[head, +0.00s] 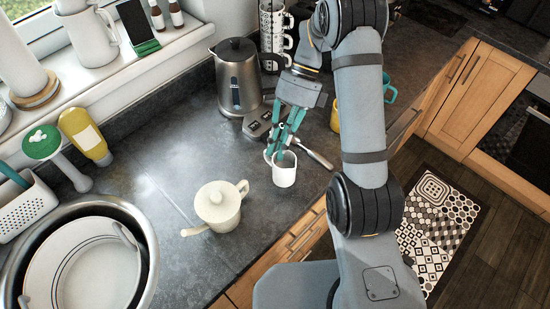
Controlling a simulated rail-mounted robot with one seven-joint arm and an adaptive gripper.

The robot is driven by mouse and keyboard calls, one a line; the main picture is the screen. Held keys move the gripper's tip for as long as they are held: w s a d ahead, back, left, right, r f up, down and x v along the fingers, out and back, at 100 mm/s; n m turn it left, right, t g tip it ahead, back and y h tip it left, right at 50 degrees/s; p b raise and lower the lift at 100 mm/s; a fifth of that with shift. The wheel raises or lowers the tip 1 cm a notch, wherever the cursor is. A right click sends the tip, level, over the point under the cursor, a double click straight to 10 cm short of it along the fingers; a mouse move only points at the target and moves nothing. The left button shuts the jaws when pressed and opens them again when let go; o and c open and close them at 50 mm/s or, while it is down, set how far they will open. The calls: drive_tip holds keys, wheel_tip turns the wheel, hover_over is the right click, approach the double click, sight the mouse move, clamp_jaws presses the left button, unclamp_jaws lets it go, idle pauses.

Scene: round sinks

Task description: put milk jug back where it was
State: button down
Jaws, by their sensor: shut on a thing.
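My gripper (284,148), with teal fingers, is above the counter in the middle of the head view. Its fingers reach down to a small white jug (285,176) and are shut on it at the rim. The jug is upright, close to the counter's front edge. I cannot tell whether its base touches the counter. The fingers partly hide its opening.
A lidded white teapot (217,206) stands left of the jug. A metal handle (315,154) lies close on the right, near a yellow mug (334,115). The sink (148,236) is at lower left.

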sight(275, 161)
drive_tip(key=shift+s+a+f, duration=0.35)
drive_tip(key=shift+s+a, duration=0.05)
drive_tip(key=shift+f+p, duration=0.6)
drive_tip(key=shift+f, duration=1.4)
drive_tip(key=shift+f, duration=0.1)
drive_tip(key=c, duration=1.8)
unclamp_jaws()
drive_tip(key=shift+o, duration=0.6)
drive_tip(key=shift+r, duration=0.25)
drive_tip(key=shift+w+d+r, duration=0.15)
drive_tip(key=shift+w, duration=0.2)
drive_tip(key=b+v, duration=0.1)
drive_tip(key=v, duration=1)
drive_tip(key=shift+r, duration=0.2)
